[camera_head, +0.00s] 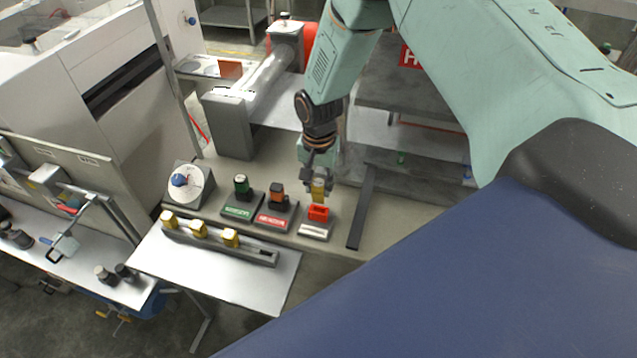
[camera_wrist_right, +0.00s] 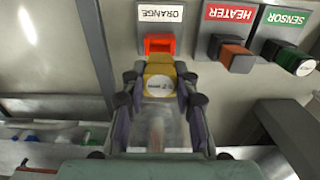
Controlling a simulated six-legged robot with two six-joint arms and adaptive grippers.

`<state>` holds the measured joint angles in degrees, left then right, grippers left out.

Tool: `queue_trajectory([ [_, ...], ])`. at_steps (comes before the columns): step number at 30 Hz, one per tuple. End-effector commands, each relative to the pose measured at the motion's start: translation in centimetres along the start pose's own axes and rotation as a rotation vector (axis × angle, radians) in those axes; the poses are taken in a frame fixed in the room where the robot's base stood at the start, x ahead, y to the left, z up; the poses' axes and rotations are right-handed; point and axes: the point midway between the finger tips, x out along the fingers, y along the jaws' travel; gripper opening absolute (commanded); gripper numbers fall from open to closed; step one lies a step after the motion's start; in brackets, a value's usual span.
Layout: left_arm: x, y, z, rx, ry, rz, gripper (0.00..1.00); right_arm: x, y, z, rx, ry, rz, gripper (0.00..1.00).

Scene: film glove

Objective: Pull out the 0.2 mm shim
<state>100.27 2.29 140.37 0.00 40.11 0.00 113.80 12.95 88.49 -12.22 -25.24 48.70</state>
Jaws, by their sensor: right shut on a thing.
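My right gripper (camera_head: 319,180) hangs over the bench near a small orange-red holder (camera_head: 318,212). In the right wrist view the gripper (camera_wrist_right: 159,88) is shut on a yellow block (camera_wrist_right: 160,67) with a round white label, too small to read. The block is just in front of the orange holder (camera_wrist_right: 160,42), which has an ORANGE label; I cannot tell whether they touch. Three similar yellow blocks (camera_head: 198,229) stand in a grey rack (camera_head: 250,251), whose right end is empty. I cannot pick out a 0.2 mm shim. My left gripper is not in view.
A red HEATER stand (camera_head: 276,216) and a green SENSOR stand (camera_head: 241,207) are left of the orange holder. A round dial (camera_head: 190,184) stands farther left. A dark bar (camera_head: 361,207) lies to the right. The white table's front part (camera_head: 240,285) is clear.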

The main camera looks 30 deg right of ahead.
Motion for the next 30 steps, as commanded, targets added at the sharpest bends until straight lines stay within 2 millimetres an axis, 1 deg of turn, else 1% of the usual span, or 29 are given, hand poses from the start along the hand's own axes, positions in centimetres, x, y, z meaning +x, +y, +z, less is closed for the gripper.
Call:
queue_trajectory([
  [8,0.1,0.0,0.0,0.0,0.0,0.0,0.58,0.0,0.0,0.0,0.0,0.0,0.0,0.0],
  [11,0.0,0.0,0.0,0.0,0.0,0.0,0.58,-0.4,0.0,0.0,0.0,0.0,0.0,0.0],
  [21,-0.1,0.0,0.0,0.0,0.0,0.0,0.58,-2.6,0.0,0.0,0.0,0.001,-0.002,0.0],
  [30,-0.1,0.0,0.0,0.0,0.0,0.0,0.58,-2.9,0.0,0.0,0.0,-0.001,0.0,0.0],
])
